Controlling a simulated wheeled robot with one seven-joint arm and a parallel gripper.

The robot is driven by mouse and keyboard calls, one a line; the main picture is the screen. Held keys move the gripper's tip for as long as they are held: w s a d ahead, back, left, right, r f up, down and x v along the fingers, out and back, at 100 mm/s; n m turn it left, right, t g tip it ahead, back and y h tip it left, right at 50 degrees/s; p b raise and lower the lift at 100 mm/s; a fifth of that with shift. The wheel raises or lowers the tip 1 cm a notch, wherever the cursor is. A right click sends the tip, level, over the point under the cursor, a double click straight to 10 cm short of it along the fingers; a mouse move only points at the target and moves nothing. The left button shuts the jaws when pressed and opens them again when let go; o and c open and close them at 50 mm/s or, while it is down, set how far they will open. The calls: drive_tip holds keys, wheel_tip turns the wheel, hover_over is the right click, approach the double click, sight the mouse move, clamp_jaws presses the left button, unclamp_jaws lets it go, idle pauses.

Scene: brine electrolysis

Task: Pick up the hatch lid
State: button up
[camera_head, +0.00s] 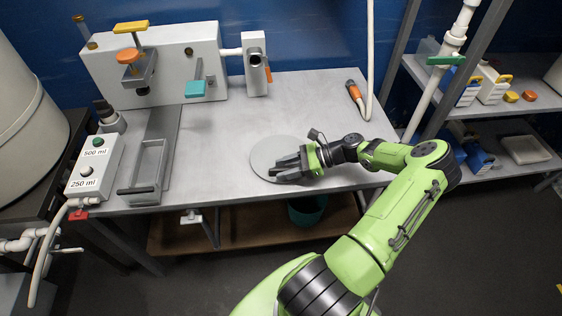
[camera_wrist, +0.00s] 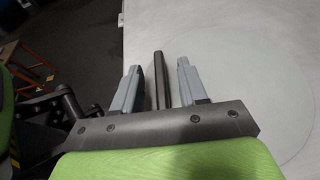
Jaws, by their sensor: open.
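The hatch lid (camera_head: 267,152) appears as a round, pale grey disc lying flat on the grey worktable. My gripper (camera_head: 281,170) is low over the lid, fingers pointing left, and it covers part of the disc. In the wrist view, the two grey fingers of my gripper (camera_wrist: 158,78) are apart. A dark upright bar (camera_wrist: 159,75), apparently the lid's handle, stands between them with a gap on each side. The lid's pale surface and faint round edge show at the right of the wrist view (camera_wrist: 255,70). Contact below the fingers is hidden.
The worktable (camera_head: 210,155) is clear around the lid. A white panel (camera_head: 165,65) with clamps stands at the back left, with a metal holder (camera_head: 149,165) in front. A control box (camera_head: 95,165) sits at the left edge. An orange-tipped hose (camera_head: 354,92) lies at the back right.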

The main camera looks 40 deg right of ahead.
drive_tip(key=shift+w+a+f, duration=0.25)
drive_tip(key=shift+w+a, duration=0.1)
drive_tip(key=shift+a, duration=0.05)
clamp_jaws()
drive_tip(key=shift+r, duration=0.15)
